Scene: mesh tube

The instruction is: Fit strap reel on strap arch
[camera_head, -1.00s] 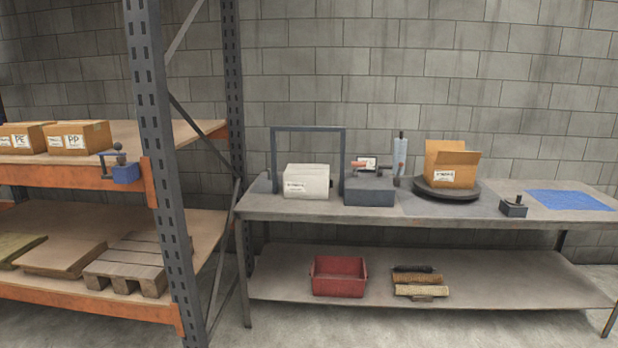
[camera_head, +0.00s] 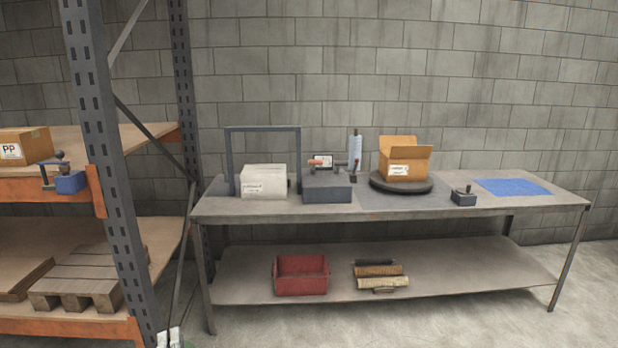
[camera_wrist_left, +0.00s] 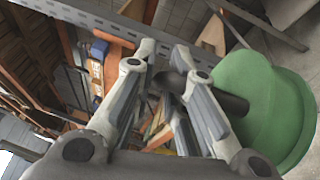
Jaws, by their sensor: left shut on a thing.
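The green strap reel (camera_wrist_left: 268,105) fills the right side of the left wrist view, with a dark hub or shaft (camera_wrist_left: 232,103) coming out of it. My left gripper (camera_wrist_left: 163,58) is shut on that dark shaft, its fingers on either side. In the head view my left gripper (camera_head: 168,338) only just shows at the bottom edge, with a sliver of green beside it. The strap arch, a dark square frame (camera_head: 262,129), stands upright at the left end of the bench, well beyond the gripper; a white box (camera_head: 264,181) stands at it. My right gripper is not in view.
The grey bench (camera_head: 420,207) also holds a dark block with a lever (camera_head: 327,188), an open carton (camera_head: 405,160) on a round turntable, a small tool and a blue mat (camera_head: 514,187). A rack post (camera_head: 105,150) stands at left. A red bin (camera_head: 300,275) sits on the lower shelf.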

